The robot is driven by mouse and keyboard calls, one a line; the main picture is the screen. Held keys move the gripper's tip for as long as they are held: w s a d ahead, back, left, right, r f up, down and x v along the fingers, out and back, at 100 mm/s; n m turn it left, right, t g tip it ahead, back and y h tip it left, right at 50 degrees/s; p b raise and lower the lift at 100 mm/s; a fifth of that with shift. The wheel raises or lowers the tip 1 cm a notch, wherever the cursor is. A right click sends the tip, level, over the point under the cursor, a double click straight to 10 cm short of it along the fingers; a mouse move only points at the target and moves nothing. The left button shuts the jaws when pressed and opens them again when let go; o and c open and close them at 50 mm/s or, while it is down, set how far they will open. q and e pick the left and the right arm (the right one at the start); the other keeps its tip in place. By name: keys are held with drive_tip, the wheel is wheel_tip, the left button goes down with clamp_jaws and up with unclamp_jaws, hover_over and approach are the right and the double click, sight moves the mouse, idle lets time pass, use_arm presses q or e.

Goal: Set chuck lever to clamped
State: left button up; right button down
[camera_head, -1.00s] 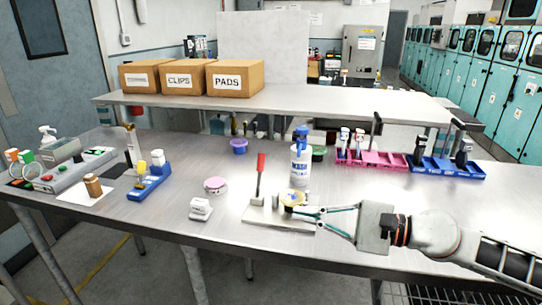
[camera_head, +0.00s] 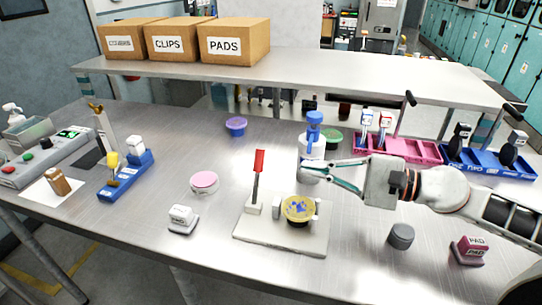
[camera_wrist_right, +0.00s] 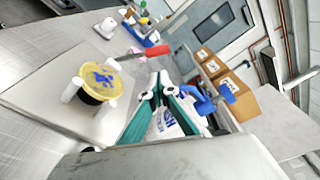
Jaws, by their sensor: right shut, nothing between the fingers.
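The chuck fixture is a pale plate (camera_head: 283,243) on the table, with a yellow-topped black round part (camera_head: 298,208) with blue marks held between small white jaws. At its left stands the chuck lever (camera_head: 258,163), nearly upright with a red handle; the wrist view shows the red handle (camera_wrist_right: 131,53) too. My right gripper (camera_head: 303,170) is shut and empty, above and behind the round part, to the right of the lever and apart from it. In the wrist view, its fingertips (camera_wrist_right: 158,88) are right of the round part. My left gripper is out of view.
A blue-capped wash bottle (camera_head: 313,132) stands behind my right gripper, partly hidden by it. A pink-topped tub (camera_head: 204,182) and white block (camera_head: 183,218) are left of the plate. A grey cylinder (camera_head: 401,236) and red stamp (camera_head: 469,250) are at right.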

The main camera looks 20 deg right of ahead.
sight(258, 175)
drive_tip(key=p+x, duration=0.2)
drive_tip(key=x, duration=0.1)
drive_tip(key=p+x, duration=0.4)
drive_tip(key=x, duration=0.1)
drive_tip(key=shift+w+a+r, duration=0.25)
drive_tip(key=shift+w+a, duration=0.05)
drive_tip(key=shift+w+a+f+p, duration=0.3)
drive_tip(key=shift+w+a+p, duration=0.05)
drive_tip(key=shift+a, duration=0.1)
idle(0.4)
